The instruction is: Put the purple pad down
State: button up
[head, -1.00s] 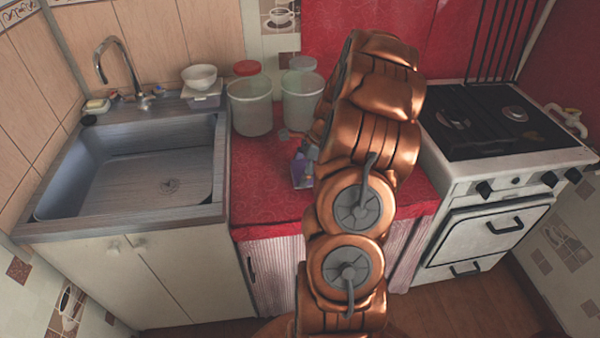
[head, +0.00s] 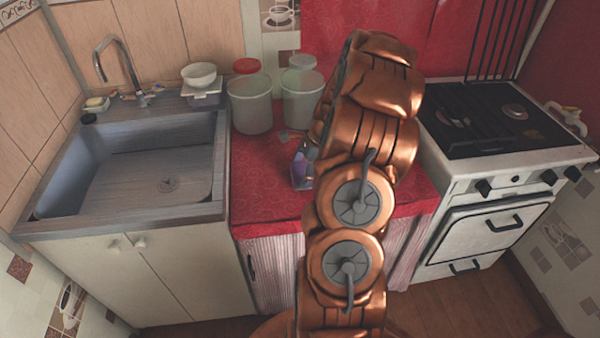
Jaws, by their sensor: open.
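A small purple and bluish item (head: 301,170), which looks like the purple pad in or against a small holder, is on the red counter (head: 265,200) just left of my arm. Its right side is hidden behind my arm, so I cannot tell pad and holder apart clearly. My gripper (head: 311,152) is mostly hidden behind my copper arm; only a small grey part shows, just above and beside the purple item. It is open. I cannot see whether its fingers touch the item.
Two pale canisters, one with a red lid (head: 250,100) and one with a pale lid (head: 301,95), stand at the back of the counter. The sink (head: 130,175) is left, the stove (head: 495,120) right. The counter's front left is clear.

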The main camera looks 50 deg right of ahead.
jog(key=b+v, duration=0.2)
jog(key=v, duration=1)
jog(key=s+a+r+n+g, duration=0.2)
jog(key=a+n, duration=0.4)
jog(key=a, duration=0.7)
jog(key=s+a+r+n+g, duration=0.1)
jog(key=a+r+n, duration=0.2)
jog(key=a+n, duration=0.65)
jog(key=s+a+f+n+h, duration=0.1)
jog(key=s+a+n, duration=0.4)
jog(key=s, duration=0.4)
jog(key=s+a+f+n+g+h, duration=0.1)
jog(key=s+a+n+h, duration=0.1)
jog(key=s+a+n, duration=0.3)
jog(key=s+a, duration=0.3)
jog(key=s, duration=0.1)
jog(key=shift+g+h, duration=0.3)
jog(key=shift+a+f, duration=0.1)
jog(key=shift+a, duration=0.05)
notch_tip(320, 180, up, 5)
jog(key=p, duration=0.4)
jog(key=shift+f+p, duration=0.1)
jog(key=shift+p, duration=0.3)
jog(key=shift+c, duration=0.4)
